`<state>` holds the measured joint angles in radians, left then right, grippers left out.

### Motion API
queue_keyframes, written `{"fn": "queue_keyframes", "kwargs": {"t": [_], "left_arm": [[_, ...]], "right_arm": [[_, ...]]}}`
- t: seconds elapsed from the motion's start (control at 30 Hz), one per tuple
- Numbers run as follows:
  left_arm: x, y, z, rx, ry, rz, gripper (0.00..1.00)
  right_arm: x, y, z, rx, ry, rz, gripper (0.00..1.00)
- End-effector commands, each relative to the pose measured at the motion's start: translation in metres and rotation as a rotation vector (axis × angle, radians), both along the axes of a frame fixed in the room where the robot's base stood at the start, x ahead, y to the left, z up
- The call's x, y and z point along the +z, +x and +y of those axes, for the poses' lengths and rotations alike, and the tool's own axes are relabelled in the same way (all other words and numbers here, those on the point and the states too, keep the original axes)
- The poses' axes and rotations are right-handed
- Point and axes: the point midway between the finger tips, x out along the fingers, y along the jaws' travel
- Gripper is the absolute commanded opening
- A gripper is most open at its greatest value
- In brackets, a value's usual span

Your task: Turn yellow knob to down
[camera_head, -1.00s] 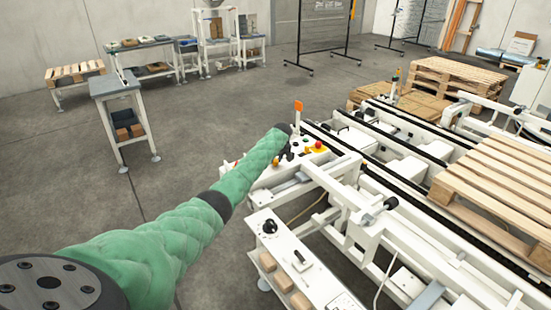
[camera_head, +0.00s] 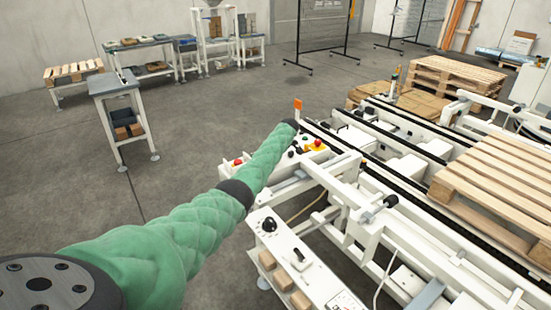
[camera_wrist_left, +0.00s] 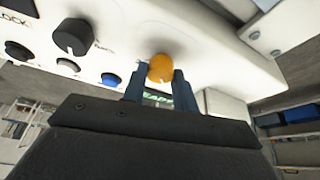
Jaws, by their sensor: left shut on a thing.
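The yellow knob (camera_wrist_left: 161,67) is on the white control panel (camera_wrist_left: 205,45) in the left wrist view. My left gripper (camera_wrist_left: 158,88) has its two dark fingers on either side of the knob and is shut on it. The knob's exact pointing direction cannot be told. In the head view my green-sleeved left arm reaches over the panel (camera_head: 227,172), and its dark end covers the gripper and the knob. My right gripper is not in view.
A black knob (camera_wrist_left: 73,36) and a blue button (camera_wrist_left: 111,79) sit beside the yellow knob. A wooden pallet (camera_head: 497,185) lies on the conveyor at right. Open floor lies left.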

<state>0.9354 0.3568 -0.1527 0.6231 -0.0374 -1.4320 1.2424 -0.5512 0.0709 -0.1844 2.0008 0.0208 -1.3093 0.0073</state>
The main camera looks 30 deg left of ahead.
Motion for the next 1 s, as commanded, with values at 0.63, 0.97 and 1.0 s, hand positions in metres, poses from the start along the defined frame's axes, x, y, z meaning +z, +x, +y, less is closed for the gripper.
{"fn": "queue_keyframes", "kwargs": {"t": [0.63, 0.97, 1.0], "left_arm": [[0.001, 0.000, 0.000, 0.000, 0.000, 0.000, 0.50], [0.023, 0.000, -0.010, -0.001, 0.001, -0.003, 0.50], [0.029, -0.001, -0.013, -0.002, -0.001, -0.004, 0.50]], "right_arm": [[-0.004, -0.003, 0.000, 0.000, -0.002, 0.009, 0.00], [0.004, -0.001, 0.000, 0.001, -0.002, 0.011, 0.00], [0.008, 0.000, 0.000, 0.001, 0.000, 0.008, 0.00]]}}
